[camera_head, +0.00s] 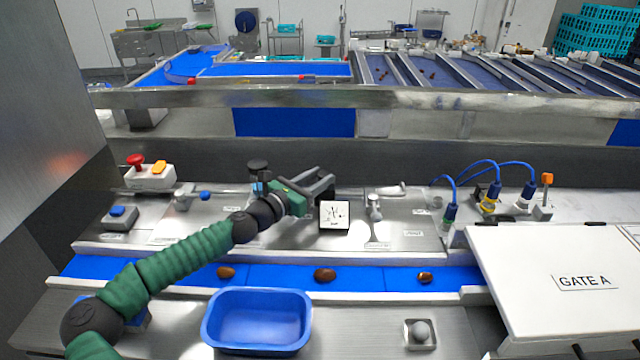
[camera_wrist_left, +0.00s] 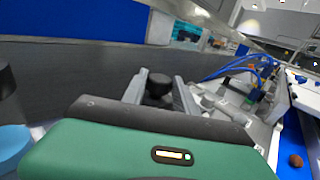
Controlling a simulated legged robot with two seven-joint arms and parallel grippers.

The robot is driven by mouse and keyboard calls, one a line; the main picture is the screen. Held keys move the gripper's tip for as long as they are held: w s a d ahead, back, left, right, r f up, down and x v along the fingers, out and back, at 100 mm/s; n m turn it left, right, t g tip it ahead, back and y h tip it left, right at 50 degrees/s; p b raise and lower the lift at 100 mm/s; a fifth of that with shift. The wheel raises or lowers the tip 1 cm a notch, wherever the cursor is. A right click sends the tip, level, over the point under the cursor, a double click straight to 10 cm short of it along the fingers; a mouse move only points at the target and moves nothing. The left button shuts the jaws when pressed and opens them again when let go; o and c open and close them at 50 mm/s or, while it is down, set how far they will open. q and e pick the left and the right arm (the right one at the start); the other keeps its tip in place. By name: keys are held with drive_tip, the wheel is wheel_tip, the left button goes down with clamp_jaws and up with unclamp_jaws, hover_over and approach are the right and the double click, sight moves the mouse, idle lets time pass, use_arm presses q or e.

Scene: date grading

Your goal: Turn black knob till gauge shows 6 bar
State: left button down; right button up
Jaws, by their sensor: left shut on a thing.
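My left gripper (camera_head: 322,183) reaches in from the left over the steel panel, its fingers pointing right, just above and behind the gauge. In the left wrist view the black knob (camera_wrist_left: 158,86) sits between its two grey fingers, and the gripper is shut on it. In the head view the fingers hide the knob. The gauge (camera_head: 334,214) is a small square white dial with dark marks. Its reading is too small to tell. My right gripper is not in view.
A black-topped fitting (camera_head: 258,172) with a blue part stands behind my left wrist. A small valve (camera_head: 374,207) stands right of the gauge. A blue belt (camera_head: 375,278) with several dates and a blue tray (camera_head: 258,343) lie in front. A red button (camera_head: 136,160) is at left.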

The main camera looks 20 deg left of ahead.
use_arm(q)
drive_tip(key=shift+w+a+m+g+h, duration=0.1)
drive_tip(key=shift+a+m+g+h, duration=0.1)
drive_tip(key=shift+m+g+h, duration=0.4)
drive_tip(key=c, duration=1.2)
unclamp_jaws()
drive_tip(key=shift+o, duration=1.2)
drive_tip(key=shift+w+f, duration=0.15)
drive_tip(key=shift+w, duration=0.05)
drive_tip(key=shift+s+a, duration=0.1)
drive_tip(key=shift+s, duration=0.15)
drive_tip(key=b+v, duration=0.1)
drive_tip(key=v, duration=0.4)
drive_tip(key=b+v, duration=0.1)
drive_tip(key=v, duration=0.4)
drive_tip(key=b+v, duration=0.2)
drive_tip(key=v, duration=0.3)
drive_tip(key=shift+s+a+f, duration=0.2)
drive_tip(key=shift+a+f, duration=0.1)
drive_tip(key=shift+f, duration=0.1)
drive_tip(key=shift+s+a, duration=0.15)
drive_tip(key=shift+s, duration=0.2)
